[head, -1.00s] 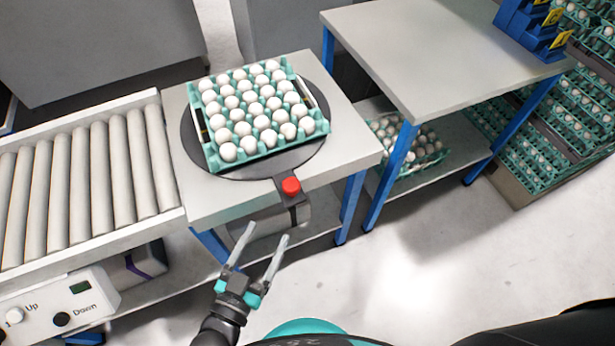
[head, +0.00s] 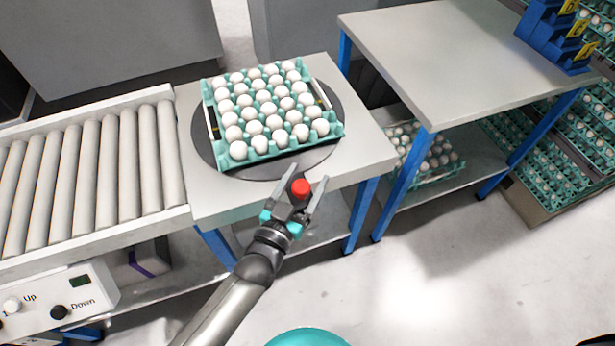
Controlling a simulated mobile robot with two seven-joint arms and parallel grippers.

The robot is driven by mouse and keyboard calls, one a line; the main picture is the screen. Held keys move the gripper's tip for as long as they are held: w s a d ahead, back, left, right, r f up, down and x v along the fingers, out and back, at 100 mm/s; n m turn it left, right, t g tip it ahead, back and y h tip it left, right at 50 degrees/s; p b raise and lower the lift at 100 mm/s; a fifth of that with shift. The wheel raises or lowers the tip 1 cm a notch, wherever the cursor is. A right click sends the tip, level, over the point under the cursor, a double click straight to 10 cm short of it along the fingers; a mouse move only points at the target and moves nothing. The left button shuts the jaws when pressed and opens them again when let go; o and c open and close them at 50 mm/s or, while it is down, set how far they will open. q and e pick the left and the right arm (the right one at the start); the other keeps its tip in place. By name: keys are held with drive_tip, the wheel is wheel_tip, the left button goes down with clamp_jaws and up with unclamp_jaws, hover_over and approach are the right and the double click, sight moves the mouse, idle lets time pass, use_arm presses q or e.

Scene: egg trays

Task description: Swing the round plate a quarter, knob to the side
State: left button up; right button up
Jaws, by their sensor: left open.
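The round dark plate (head: 213,160) lies on the grey table, with a teal egg tray (head: 240,164) full of white eggs on it. The plate's red knob (head: 300,188) sticks out at the front edge, toward me. My left gripper (head: 307,181) is open, its two fingers on either side of the red knob; I cannot tell whether they touch it. The knob's arm is partly hidden by the gripper. My right gripper is not in view.
A roller conveyor (head: 95,180) adjoins the table (head: 365,150) on the left. A second table (head: 450,60) with blue legs stands at the right, with a filled egg tray (head: 425,180) on its lower shelf. Blue holders (head: 548,35) stand at its back. Stacked egg trays fill the far right.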

use_arm(q)
drive_tip(key=shift+w+d, duration=0.25)
drive_tip(key=shift+w, duration=0.2)
clamp_jaws()
idle(0.4)
idle(0.8)
